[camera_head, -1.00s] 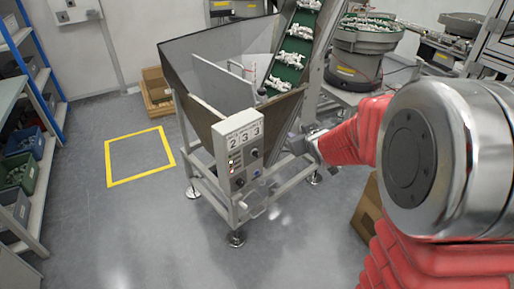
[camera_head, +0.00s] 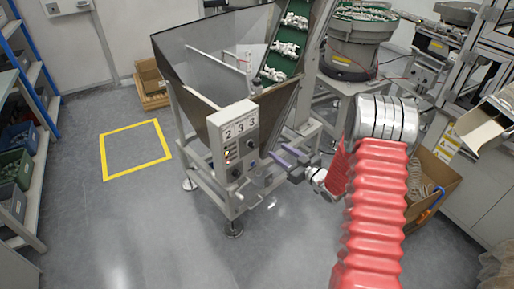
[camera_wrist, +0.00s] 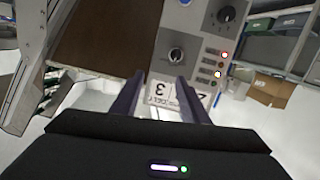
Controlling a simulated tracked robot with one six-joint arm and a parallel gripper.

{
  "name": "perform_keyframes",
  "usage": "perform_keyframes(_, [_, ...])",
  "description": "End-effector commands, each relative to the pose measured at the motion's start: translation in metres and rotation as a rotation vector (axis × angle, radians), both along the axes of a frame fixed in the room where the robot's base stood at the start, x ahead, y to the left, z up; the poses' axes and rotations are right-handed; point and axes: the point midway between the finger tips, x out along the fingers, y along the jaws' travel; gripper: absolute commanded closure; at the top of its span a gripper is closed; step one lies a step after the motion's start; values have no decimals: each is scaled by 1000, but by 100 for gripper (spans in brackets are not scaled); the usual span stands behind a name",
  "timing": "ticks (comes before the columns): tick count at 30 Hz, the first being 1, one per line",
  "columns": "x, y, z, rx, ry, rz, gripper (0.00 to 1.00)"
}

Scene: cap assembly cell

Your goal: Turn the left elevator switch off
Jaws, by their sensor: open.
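The grey control panel (camera_head: 237,137) is on the front of the hopper stand, with number plates at its top. In the wrist view the panel (camera_wrist: 200,38) appears upside down. Which one is the left elevator switch cannot be told. My gripper (camera_wrist: 159,79) is open and empty, its fingers over the number-plate end of the panel in the picture. In the head view my gripper (camera_head: 274,166) is just right of the panel.
The hopper (camera_head: 185,75) and green conveyor (camera_head: 282,50) rise behind the panel. A bowl feeder (camera_head: 346,50) stands behind right. A cardboard box (camera_head: 436,178) is on the floor at right. Floor around the yellow square (camera_head: 136,150) is clear; a shelf stands at far left.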

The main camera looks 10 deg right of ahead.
Motion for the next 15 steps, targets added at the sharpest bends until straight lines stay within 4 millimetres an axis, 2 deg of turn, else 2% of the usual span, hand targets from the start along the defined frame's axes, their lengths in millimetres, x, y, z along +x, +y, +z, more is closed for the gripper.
perform_keyframes(1, [-4, 0, -12, 28, -8, 16, 59])
perform_keyframes(6, [-18, 5, -32, 107, -48, 72, 59])
perform_keyframes(15, [-25, 8, -38, 143, -68, 95, 59])
